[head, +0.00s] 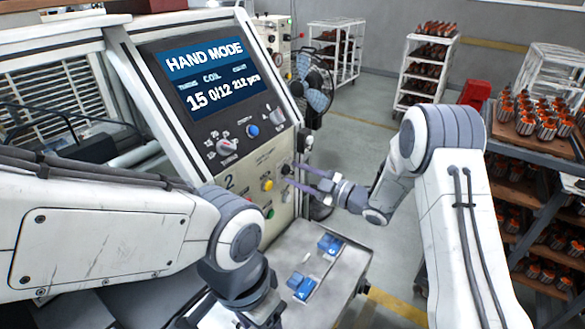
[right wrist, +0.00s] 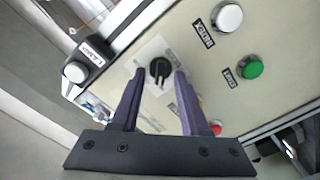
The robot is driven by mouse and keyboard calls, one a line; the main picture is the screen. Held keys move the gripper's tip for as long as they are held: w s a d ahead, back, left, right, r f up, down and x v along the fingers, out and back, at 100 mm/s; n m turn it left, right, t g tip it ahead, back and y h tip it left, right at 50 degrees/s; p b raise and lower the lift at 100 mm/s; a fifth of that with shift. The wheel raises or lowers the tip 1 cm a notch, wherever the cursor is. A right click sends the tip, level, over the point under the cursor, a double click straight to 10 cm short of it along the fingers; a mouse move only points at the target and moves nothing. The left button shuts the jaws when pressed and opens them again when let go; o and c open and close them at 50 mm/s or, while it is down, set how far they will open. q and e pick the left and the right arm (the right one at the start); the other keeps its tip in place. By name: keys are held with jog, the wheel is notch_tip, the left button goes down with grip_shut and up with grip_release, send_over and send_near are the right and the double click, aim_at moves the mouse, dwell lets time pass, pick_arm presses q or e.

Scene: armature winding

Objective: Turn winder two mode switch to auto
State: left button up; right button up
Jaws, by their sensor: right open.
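Winder two's panel (head: 240,165) carries the number 2 and a screen (head: 208,75) reading HAND MODE. A small black rotary switch (right wrist: 160,69) sits on a pale plate in the right wrist view, its labels too blurred to read. My right gripper (right wrist: 159,76) is open, with one purple finger on each side of the switch; I cannot tell whether they touch it. In the head view the right gripper (head: 290,176) reaches the panel's right edge from the right. My left arm shows at lower left, with its fingers out of view.
A white button (right wrist: 228,17), a green button (right wrist: 250,68) and a partly hidden red button (right wrist: 216,128) are near the switch. A tray (head: 338,277) with blue parts (head: 302,286) lies below the panel. Racks of orange-topped parts stand at right.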

jog(key=shift+w+a, duration=0.25)
jog(key=shift+a, duration=0.15)
